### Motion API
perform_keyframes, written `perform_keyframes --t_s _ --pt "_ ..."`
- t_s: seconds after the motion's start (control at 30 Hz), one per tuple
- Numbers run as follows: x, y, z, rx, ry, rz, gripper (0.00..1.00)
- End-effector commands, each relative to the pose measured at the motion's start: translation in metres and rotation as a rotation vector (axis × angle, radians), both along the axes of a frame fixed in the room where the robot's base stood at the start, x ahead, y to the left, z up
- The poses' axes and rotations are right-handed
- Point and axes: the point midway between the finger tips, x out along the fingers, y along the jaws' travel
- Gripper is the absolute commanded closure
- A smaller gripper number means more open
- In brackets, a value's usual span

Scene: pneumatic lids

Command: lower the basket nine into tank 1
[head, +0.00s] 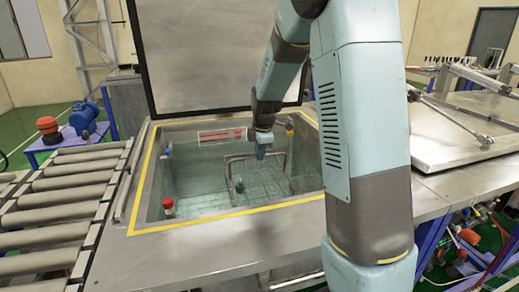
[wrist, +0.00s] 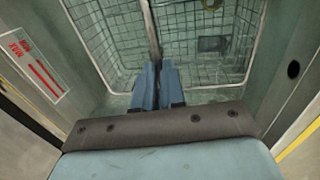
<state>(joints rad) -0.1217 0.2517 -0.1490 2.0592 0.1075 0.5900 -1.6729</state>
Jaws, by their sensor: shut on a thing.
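The open tank (head: 152,203) has a yellow-edged rim and a raised lid (head: 200,60) behind it. The wire basket (head: 229,175) is inside the tank, below the rim; its mesh also fills the upper part of the wrist view (wrist: 108,42). My gripper (head: 260,154) reaches down into the tank. In the wrist view, its fingers (wrist: 157,72) are shut on the basket's handle bar (wrist: 151,32). I cannot tell whether the basket touches the tank floor. No number is readable on the basket or the tank.
A red-marked level label (head: 221,135) is on the tank's back wall. A red-capped fitting (head: 168,205) sits in the near left corner. A roller conveyor (head: 60,205) runs along the left. A closed lid (head: 450,135) lies to the right.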

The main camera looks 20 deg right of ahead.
Motion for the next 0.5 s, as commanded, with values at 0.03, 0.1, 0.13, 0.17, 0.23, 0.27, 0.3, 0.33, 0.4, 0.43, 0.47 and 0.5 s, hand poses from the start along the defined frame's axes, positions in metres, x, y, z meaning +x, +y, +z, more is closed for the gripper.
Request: perform_keyframes --t_s 0.03,0.1,0.13,0.17,0.23,0.27,0.3,0.33,0.4,0.43,0.47,0.5 --pt "0.000 0.000 -0.002 0.000 -0.001 0.000 1.00" --pt "0.000 0.000 -0.006 0.000 -0.001 0.000 1.00" --pt "0.000 0.000 -0.007 0.000 -0.001 0.000 1.00" --pt "0.000 0.000 -0.009 0.000 -0.001 0.000 1.00" --pt "0.001 0.000 -0.012 0.000 -0.002 0.000 1.00" --pt "0.001 0.000 -0.014 0.000 -0.002 0.000 1.00" --pt "0.001 0.000 -0.016 0.000 -0.002 0.001 1.00" --pt "0.001 0.000 -0.018 0.000 -0.002 0.001 1.00" --pt "0.001 0.000 -0.021 0.000 -0.001 0.000 1.00" --pt "0.001 0.000 -0.023 0.000 -0.001 0.000 1.00" --pt "0.001 0.000 -0.024 0.000 -0.002 0.000 1.00" --pt "0.001 0.000 -0.025 0.000 -0.002 0.000 1.00"
